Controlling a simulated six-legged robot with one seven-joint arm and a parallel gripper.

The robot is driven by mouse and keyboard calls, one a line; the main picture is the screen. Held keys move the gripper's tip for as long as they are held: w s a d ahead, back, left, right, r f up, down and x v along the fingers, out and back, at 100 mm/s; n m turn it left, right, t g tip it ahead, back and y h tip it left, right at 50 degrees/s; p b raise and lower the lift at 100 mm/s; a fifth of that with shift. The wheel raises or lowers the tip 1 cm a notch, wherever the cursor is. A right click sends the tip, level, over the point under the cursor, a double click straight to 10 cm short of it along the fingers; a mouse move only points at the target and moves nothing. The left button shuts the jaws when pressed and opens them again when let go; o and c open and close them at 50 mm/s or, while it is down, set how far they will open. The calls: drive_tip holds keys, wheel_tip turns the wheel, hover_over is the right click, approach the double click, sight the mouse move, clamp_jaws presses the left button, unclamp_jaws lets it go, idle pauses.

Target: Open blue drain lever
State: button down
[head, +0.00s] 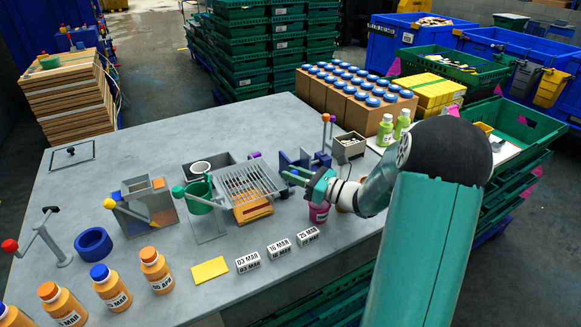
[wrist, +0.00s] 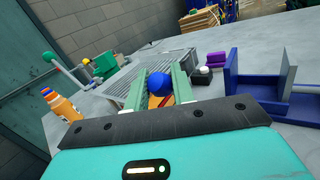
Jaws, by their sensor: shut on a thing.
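The blue knob of the drain lever (wrist: 158,84) sits between the fingertips of my gripper (wrist: 159,78) in the wrist view, and the gripper is shut on it. The lever's shaft is hidden behind the knob and fingers. In the head view my gripper (head: 292,177) is at the right edge of the grey slatted drain rack (head: 247,180), and the knob cannot be made out there. The rack also shows just beyond the fingers in the wrist view (wrist: 139,74). An orange and yellow tray (head: 252,210) lies under the rack.
A blue fixture (head: 291,160) stands close behind my gripper. A green cup on a stand (head: 197,201) is left of the rack. A pink-labelled jar (head: 319,212) stands below my wrist. Date blocks (head: 279,250) line the front.

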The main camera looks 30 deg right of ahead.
drive_tip(key=shift+s+a+f, duration=0.15)
drive_tip(key=shift+s+f, duration=0.4)
drive_tip(key=shift+s, duration=0.05)
drive_tip(key=c, duration=1.2)
unclamp_jaws()
drive_tip(key=v, duration=1.4)
drive_tip(key=shift+w, duration=0.1)
